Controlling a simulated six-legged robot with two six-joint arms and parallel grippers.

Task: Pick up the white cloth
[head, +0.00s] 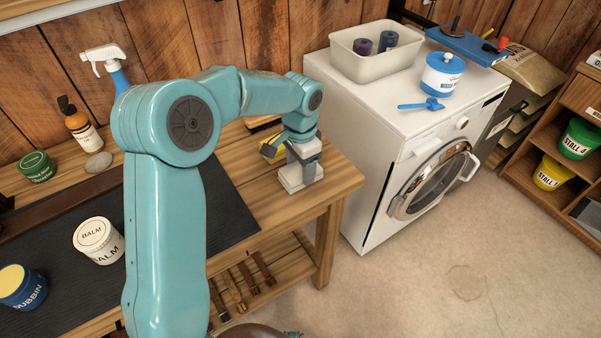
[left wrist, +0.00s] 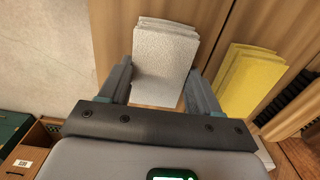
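The white cloth (head: 292,182) is a folded stack near the right end of the wooden bench; it also shows in the left wrist view (left wrist: 165,62). My left gripper (head: 306,160) points down right above it and hides part of it. In the left wrist view the left gripper (left wrist: 163,85) is open, with one finger on each side of the white stack. A small gap seems to show at the fingers, and I cannot tell whether either touches the cloth. My right gripper is not in view.
A yellow folded cloth stack (head: 270,147) lies close beside the white one, also in the left wrist view (left wrist: 247,82). A white washing machine (head: 375,150) stands right of the bench (head: 342,185). A spray bottle (head: 115,72) and balm tub (head: 98,241) stand at left.

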